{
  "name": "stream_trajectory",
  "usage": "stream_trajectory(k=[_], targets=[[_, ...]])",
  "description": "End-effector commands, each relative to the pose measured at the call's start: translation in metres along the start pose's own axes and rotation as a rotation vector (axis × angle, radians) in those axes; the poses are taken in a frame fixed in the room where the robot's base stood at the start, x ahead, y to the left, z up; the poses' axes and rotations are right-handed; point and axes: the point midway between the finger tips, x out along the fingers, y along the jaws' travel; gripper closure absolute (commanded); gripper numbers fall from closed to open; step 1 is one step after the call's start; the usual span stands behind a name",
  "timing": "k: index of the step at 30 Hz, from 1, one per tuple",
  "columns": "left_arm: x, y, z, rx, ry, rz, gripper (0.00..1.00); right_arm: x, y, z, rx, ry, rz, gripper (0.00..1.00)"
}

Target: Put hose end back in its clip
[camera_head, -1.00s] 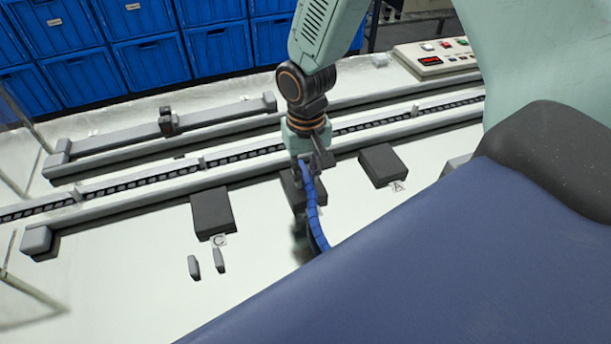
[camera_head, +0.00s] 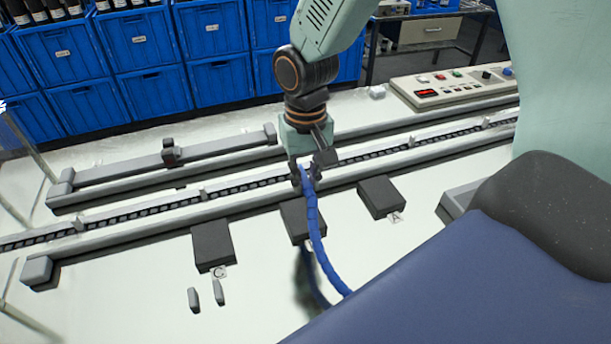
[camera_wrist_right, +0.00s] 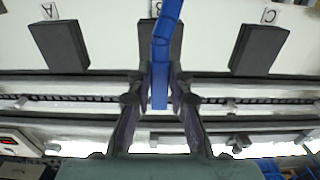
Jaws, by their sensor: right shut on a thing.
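My right gripper (camera_head: 307,180) is shut on the blue hose (camera_head: 316,225) near its end, above the middle dark block (camera_head: 292,216). In the right wrist view, the hose (camera_wrist_right: 166,35) runs between the two fingers (camera_wrist_right: 158,95), and its blunt end sticks out past them toward the rails. The rest of the hose hangs in a curve toward the blue surface in front, which hides its lower part. Two small dark upright pieces (camera_head: 193,299) (camera_head: 218,292) stand apart on the white table; I cannot tell whether they are the clip. My left gripper is not in view.
Dark blocks stand by labels A (camera_head: 381,197) and C (camera_head: 212,247). A chain conveyor (camera_head: 150,210) and grey rails cross behind them. A control panel (camera_head: 450,86) is at the back right, blue crates (camera_head: 150,95) behind. The white table at front left is mostly clear.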

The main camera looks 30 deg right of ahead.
Motion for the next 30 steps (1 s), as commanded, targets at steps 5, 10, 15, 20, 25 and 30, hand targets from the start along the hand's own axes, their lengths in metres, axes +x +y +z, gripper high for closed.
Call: stream_trajectory(k=[5, 10, 15, 20, 25, 30], targets=[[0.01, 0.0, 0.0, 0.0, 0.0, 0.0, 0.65, 0.019, 0.0, 0.0, 0.0, -0.001, 0.001, 1.0], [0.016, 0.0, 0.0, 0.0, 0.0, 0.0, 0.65, 0.034, 0.0, 0.001, 0.001, -0.002, 0.001, 1.0], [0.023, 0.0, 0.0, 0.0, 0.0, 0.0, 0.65, 0.048, 0.0, 0.0, 0.001, -0.001, 0.0, 1.0], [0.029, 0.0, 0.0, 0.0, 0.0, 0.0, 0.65, 0.061, 0.0, 0.0, 0.0, -0.002, 0.001, 1.0], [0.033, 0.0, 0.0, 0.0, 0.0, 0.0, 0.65, 0.069, 0.0, 0.0, 0.0, 0.0, 0.0, 1.0], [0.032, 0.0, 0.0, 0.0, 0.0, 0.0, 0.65, 0.069, 0.0, 0.0, 0.0, 0.0, 0.0, 1.0]])
